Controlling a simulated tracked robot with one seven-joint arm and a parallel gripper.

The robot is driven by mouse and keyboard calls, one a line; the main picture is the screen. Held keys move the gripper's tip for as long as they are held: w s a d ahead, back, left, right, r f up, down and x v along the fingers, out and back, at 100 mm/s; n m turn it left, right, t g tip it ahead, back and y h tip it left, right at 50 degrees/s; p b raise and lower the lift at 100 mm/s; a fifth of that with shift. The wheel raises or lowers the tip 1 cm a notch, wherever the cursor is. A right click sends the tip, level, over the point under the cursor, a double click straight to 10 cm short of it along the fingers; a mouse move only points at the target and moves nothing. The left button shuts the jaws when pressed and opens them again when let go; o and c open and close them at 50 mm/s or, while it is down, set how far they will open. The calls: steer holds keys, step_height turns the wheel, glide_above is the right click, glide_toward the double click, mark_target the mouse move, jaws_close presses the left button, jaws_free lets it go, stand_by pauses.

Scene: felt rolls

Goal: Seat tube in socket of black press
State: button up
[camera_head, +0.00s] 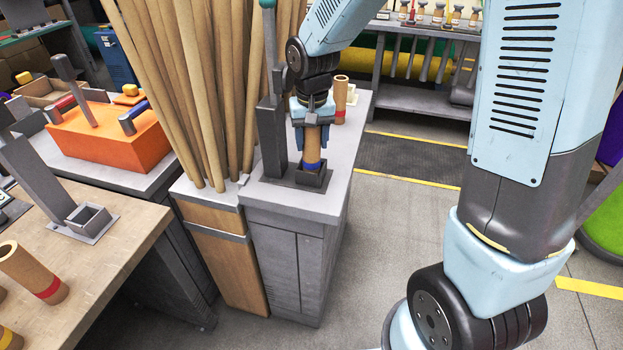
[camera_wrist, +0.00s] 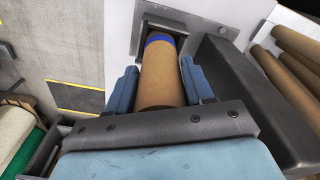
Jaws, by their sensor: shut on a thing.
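My gripper (camera_head: 313,137) is shut on a brown cardboard tube (camera_head: 312,145) with a blue band near its lower end. The tube stands about upright at the square socket (camera_head: 316,181) of the black press (camera_head: 271,138) on the grey cabinet. In the wrist view, the tube (camera_wrist: 163,75) runs between both blue finger pads, its blue-banded end at the mouth of the dark socket (camera_wrist: 178,27). The front socket wall hides the tube's bottom edge in the head view. I cannot tell how deep the tube sits.
The press column stands left of my gripper. Another tube (camera_head: 340,98) with a red band stands behind on the cabinet top (camera_head: 335,185). Tall cardboard rolls (camera_head: 205,90) lean at the left. A wooden table (camera_head: 110,255) at the lower left holds a lighter press and tubes.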

steer(key=shift+f, duration=0.85)
stand_by(1.0)
steer(key=o, duration=1.3)
steer(key=r, duration=1.3)
steer(key=shift+s+r, duration=0.35)
